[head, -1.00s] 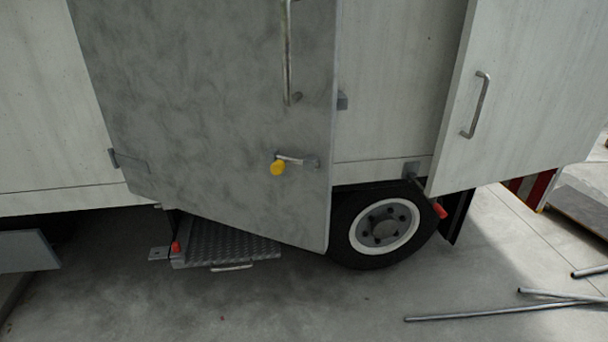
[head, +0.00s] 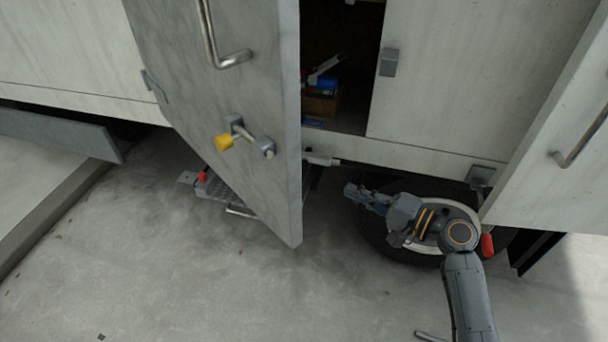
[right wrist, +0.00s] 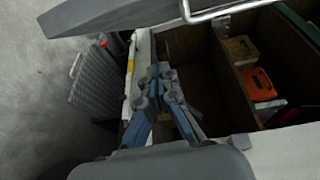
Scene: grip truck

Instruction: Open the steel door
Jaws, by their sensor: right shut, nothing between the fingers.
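The steel door (head: 225,90) is hinged at its left and stands partly open, its right edge swung out from the truck. It carries a long bar handle (head: 210,40) and a latch with a yellow knob (head: 224,142). My right gripper (head: 350,192) is to the right of the door's free edge, in front of the wheel and below the opening, touching nothing that I can see. In the right wrist view its fingers (right wrist: 158,75) are together and empty, pointing toward the compartment; a door edge with a handle (right wrist: 190,10) crosses the top. My left gripper is not in view.
The compartment behind the door holds boxes and tools (head: 322,95); an orange case (right wrist: 258,84) shows in the right wrist view. A metal step (head: 215,192) sits below the door. A white door (head: 555,120) stands open at the right.

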